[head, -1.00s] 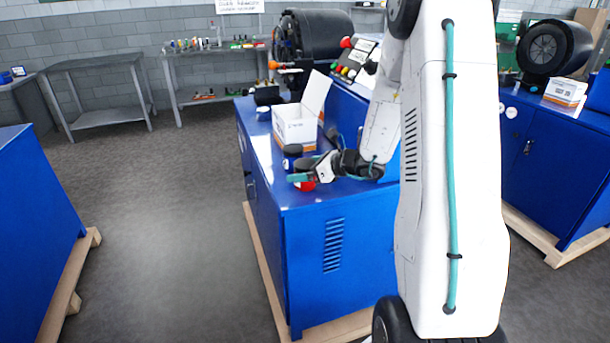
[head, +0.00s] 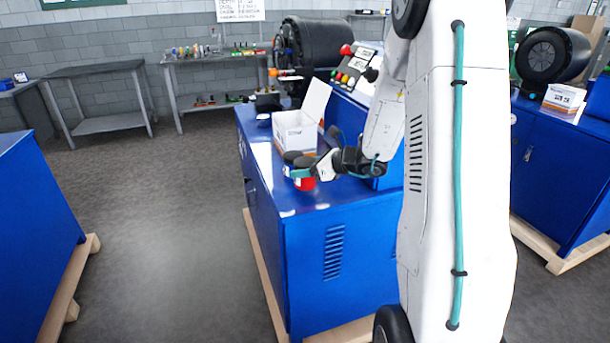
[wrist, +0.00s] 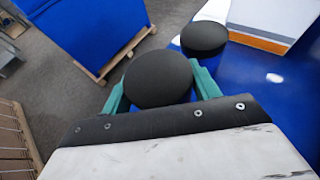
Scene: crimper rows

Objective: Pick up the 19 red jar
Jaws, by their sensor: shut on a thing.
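The red jar (head: 306,184) is at the near end of the blue cabinet top in the head view, partly covered by my gripper (head: 297,173). In the wrist view its round black lid (wrist: 158,80) sits between the teal fingers of my gripper (wrist: 160,88), which touch it on both sides. My gripper is shut on this jar. The jar looks upright; whether its base touches the cabinet top I cannot tell. A second black-lidded jar (wrist: 204,38) stands just beyond it, apart from the fingers; in the head view it is mostly hidden behind the gripper.
An open white box (head: 294,132) stands behind the jars on the blue cabinet (head: 310,265). A control panel with coloured buttons and a black drum (head: 318,50) are further back. Another blue cabinet (head: 35,240) is at left, with open floor between.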

